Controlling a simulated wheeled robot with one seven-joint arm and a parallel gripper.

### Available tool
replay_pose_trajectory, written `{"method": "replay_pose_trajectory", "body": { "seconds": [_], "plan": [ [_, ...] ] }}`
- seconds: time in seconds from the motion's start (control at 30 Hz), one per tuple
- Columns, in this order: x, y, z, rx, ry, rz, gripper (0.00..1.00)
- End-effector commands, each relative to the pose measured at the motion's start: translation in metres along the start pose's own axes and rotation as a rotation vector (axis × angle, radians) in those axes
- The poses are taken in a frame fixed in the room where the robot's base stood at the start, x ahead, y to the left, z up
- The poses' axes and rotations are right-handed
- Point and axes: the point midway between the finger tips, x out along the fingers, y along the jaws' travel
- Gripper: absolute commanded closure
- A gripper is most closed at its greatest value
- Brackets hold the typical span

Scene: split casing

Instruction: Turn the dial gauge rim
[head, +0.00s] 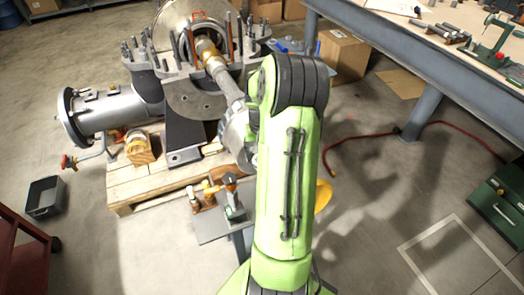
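No dial gauge face or rim can be made out in the head view. A small grey stand (211,229) in the lower middle carries small items. One is an upright item with a dark top and green base (233,196), and beside it are small orange and white pieces (209,194). They are too small to tell whether one is the gauge. My green arm rises through the middle of the view and covers part of the area right of the stand. My gripper cannot be seen.
The open split casing (185,88), with upright studs and a shaft (221,73), sits on a wooden pallet (124,190). A workbench (425,45) with tools is at upper right. A grey bin (44,196) is at left. A red hose (440,126) crosses the floor. The lower-right floor is mostly clear.

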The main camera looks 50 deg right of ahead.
Motion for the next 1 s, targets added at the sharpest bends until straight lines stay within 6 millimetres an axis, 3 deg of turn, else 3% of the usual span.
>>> {"method": "replay_pose_trajectory", "body": {
  "seconds": [0.6, 1.0],
  "plan": [
    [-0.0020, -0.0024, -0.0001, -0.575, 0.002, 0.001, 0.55],
    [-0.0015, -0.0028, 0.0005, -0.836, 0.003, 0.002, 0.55]
  ]
}}
